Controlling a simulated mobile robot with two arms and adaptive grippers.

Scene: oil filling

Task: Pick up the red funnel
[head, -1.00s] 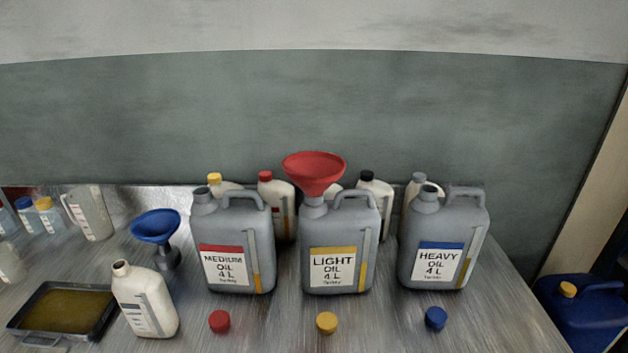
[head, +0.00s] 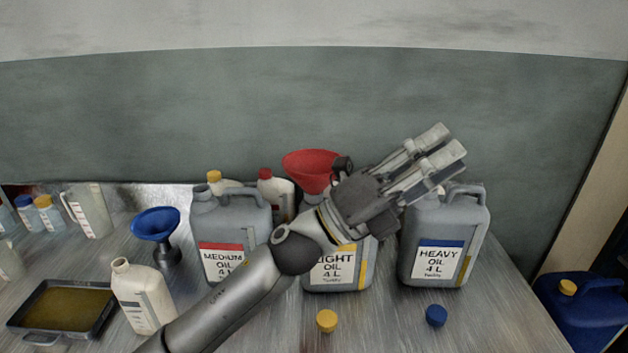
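The red funnel (head: 309,164) sits upright in the neck of the grey "LIGHT OIL" jug (head: 353,272), its wide mouth up. The gripper's base and wrist cover the upper part of the jug and come close to the funnel's right side. Whether they touch cannot be told. My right gripper is not in view.
The "MEDIUM OIL" jug (head: 225,215) stands left and the "HEAVY OIL" jug (head: 470,220) right. A blue funnel (head: 156,223), a white bottle (head: 138,290) and an oil tray (head: 40,336) are at left. Yellow (head: 327,320) and blue (head: 436,315) caps lie in front. White bottles stand behind.

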